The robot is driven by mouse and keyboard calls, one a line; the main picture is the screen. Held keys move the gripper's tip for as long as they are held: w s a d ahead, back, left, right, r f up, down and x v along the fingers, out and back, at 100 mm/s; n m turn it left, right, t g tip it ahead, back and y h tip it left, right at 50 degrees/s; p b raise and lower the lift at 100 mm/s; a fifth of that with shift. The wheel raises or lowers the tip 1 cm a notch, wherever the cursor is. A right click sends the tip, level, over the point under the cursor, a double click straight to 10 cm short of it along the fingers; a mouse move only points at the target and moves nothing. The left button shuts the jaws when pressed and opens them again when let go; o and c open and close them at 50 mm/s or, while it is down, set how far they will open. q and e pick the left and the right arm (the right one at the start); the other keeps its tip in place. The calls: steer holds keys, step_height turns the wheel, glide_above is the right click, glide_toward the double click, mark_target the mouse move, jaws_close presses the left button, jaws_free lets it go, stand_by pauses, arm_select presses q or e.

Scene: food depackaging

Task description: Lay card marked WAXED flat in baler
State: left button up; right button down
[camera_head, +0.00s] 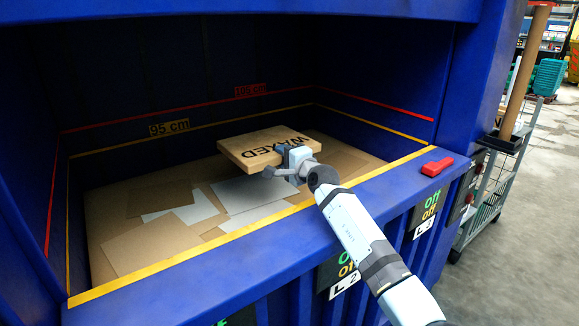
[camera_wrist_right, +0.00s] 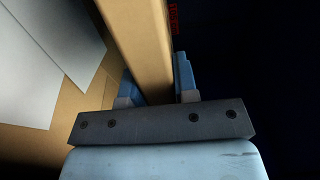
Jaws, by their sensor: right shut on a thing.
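The card marked WAXED (camera_head: 265,141) is a thick brown slab with black lettering on its top face. It is inside the blue baler (camera_head: 330,215), above the cardboard layer, close to level. My right gripper (camera_head: 296,158) is shut on its near edge. In the right wrist view the card's edge (camera_wrist_right: 140,45) stands between the two blue fingers of the right gripper (camera_wrist_right: 158,82). Whether the card touches the layer below I cannot tell. My left gripper is not in view.
Flat brown sheets (camera_head: 150,245) and grey sheets (camera_head: 250,190) cover the baler floor. Yellow and red height lines run around the walls. A red handle (camera_head: 437,167) sits on the front ledge at right. A trolley (camera_head: 490,190) stands outside, right.

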steer(key=shift+w+a+r, duration=0.1)
steer(key=shift+w, duration=0.05)
steer(key=c, duration=0.8)
jaws_free()
steer(key=p+v, duration=0.1)
steer(key=v, duration=1.3)
